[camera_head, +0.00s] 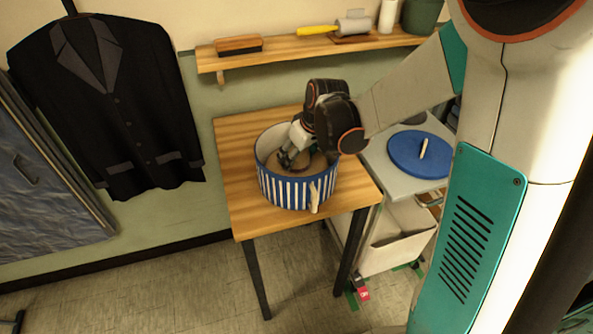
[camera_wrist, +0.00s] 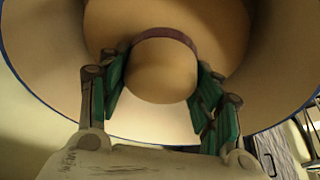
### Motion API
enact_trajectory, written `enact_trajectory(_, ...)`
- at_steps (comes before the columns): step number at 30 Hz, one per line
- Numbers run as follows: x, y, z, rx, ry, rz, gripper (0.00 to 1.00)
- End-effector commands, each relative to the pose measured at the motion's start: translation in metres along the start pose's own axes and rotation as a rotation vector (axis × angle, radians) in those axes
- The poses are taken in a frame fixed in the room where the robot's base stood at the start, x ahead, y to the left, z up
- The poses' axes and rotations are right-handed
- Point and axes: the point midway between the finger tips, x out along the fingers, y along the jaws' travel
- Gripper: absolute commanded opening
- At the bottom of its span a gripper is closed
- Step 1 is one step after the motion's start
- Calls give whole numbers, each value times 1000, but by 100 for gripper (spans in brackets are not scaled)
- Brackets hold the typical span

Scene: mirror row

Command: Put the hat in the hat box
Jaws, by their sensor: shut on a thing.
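The hat box (camera_head: 280,190), round with blue and white stripes, stands open on a wooden table. The tan hat (camera_wrist: 160,75) has a rounded crown and a dark purple band; it also shows low inside the box in the head view (camera_head: 304,171). My gripper (camera_head: 288,160) reaches down into the box from above. In the wrist view its two green-padded fingers are closed on opposite sides of the crown. The brim spreads within the box wall. Whether the brim touches the box floor is hidden.
A blue round lid (camera_head: 420,154) with a pale handle lies on a grey cart (camera_head: 382,165) right of the table (camera_head: 236,180). Behind is a wall shelf (camera_head: 290,53) with a brush and a lint roller. A dark jacket (camera_head: 115,110) hangs at left.

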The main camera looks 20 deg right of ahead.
Motion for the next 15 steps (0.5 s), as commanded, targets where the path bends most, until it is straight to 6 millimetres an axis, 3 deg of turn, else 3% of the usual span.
enact_trajectory(7,16,0,6,0,0,0,34)
enact_trajectory(15,47,0,20,0,0,0,34)
